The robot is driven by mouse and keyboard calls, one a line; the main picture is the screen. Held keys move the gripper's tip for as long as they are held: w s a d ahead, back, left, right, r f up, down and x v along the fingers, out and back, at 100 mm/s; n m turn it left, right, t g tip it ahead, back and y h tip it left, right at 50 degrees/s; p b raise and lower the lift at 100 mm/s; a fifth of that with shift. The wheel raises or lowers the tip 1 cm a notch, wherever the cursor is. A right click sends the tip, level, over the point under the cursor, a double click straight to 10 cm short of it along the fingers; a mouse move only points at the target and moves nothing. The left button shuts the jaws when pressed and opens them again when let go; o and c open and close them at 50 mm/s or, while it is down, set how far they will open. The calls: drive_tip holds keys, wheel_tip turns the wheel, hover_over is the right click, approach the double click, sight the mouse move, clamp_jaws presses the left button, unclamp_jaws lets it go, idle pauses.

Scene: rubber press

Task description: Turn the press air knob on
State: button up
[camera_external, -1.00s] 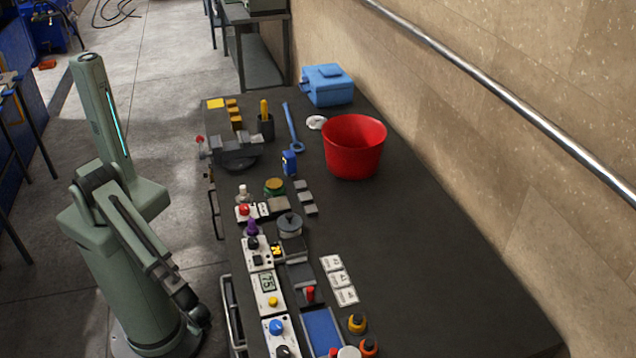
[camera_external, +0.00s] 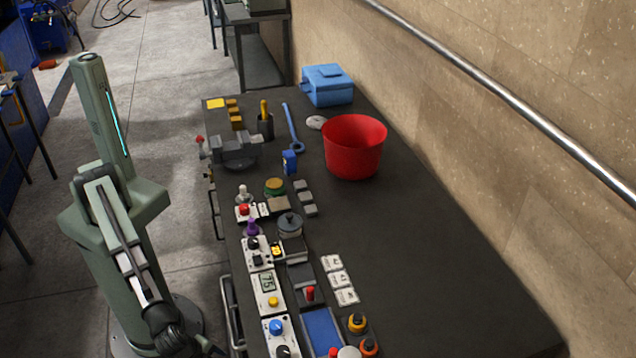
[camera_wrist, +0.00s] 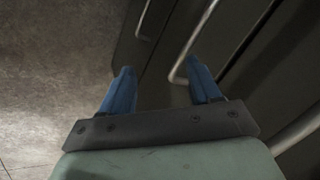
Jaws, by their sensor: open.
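White control panels run along the table's left edge. One panel (camera_external: 270,348) at the front carries a blue knob (camera_external: 276,326) and a black knob (camera_external: 283,351); another panel behind has a black knob (camera_external: 252,243). I cannot tell which is the press air knob, as the labels are too small to read. My gripper (camera_wrist: 161,86) shows two blue fingers, apart and empty, in the wrist view. It is off the table, beside its left side, facing the floor and the cabinet handles. In the external view its tips are hard to make out.
Cabinet handles (camera_wrist: 192,45) stick out from the table's side close to my gripper. A purple knob (camera_external: 251,228), a red button (camera_external: 244,209) and a red-tipped lever (camera_external: 310,293) stand near the panels. A red bucket (camera_external: 354,147) stands farther back.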

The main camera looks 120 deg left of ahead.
drive_tip(key=w+d+r+t, duration=0.1)
drive_tip(key=w+d+r, duration=0.3)
drive_tip(key=r, duration=0.5)
wheel_tip(320, 180, up, 27)
drive_tip(key=n+t+h, duration=0.1)
drive_tip(key=n+h, duration=0.2)
drive_tip(key=n, duration=0.1)
hover_over(276, 325)
drive_tip(key=s+d, duration=0.2)
drive_tip(key=s, duration=0.4)
drive_tip(key=x, duration=1.3)
drive_tip(key=shift+w+a+f, duration=0.15)
drive_tip(key=shift+w+a, duration=0.2)
drive_tip(key=shift+w, duration=0.05)
drive_tip(key=shift+m, duration=0.3)
drive_tip(key=c, duration=1)
